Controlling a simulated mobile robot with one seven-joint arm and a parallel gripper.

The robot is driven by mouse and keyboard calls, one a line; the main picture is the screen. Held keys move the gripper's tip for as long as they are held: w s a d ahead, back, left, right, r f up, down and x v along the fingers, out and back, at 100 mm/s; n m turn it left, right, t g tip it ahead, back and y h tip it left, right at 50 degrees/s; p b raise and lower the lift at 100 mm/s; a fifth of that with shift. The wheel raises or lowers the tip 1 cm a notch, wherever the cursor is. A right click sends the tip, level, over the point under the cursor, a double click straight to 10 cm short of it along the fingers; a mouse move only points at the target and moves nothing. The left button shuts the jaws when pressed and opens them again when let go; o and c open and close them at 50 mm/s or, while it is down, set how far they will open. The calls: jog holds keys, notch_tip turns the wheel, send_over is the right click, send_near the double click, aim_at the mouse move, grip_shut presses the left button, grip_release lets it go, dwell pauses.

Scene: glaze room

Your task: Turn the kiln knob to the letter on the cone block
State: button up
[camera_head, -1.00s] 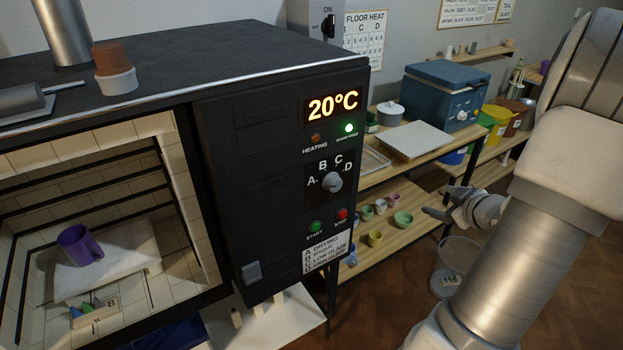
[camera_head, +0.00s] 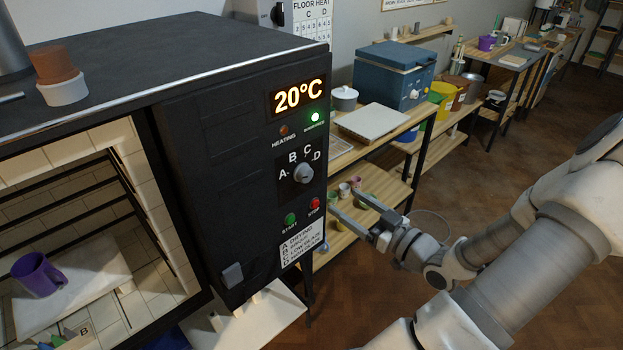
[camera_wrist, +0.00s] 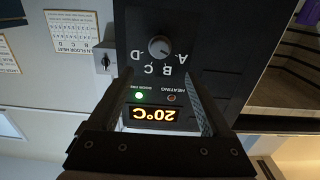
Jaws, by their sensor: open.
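The kiln knob (camera_head: 303,173) is a round grey dial on the dark control panel (camera_head: 246,200), with letters A, B, C and D around it. Where its mark points is too small to tell. The wrist view shows the knob (camera_wrist: 158,46) upside down, beyond the fingers. The cone block (camera_head: 84,330) is partly cut off at the bottom left, inside the kiln; its letter reads B. Small coloured cones (camera_head: 56,341) stand by it. My gripper (camera_head: 342,198) is open and empty, to the right of and below the knob in the head view, apart from it.
Start (camera_head: 291,219) and stop (camera_head: 314,204) buttons sit under the knob. The display (camera_head: 299,97) reads 20°C and a green light (camera_head: 315,117) is lit. The kiln chamber is open, with a purple mug (camera_head: 38,275) inside. A wooden shelf (camera_head: 350,225) with cups stands behind my gripper.

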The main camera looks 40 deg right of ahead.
aim_at(308, 177)
jog(key=w, duration=0.8)
jog(key=w+a, duration=0.1)
jog(key=w, duration=0.3)
jog(key=shift+w+p, duration=0.2)
jog(key=shift+p, duration=0.1)
grip_shut()
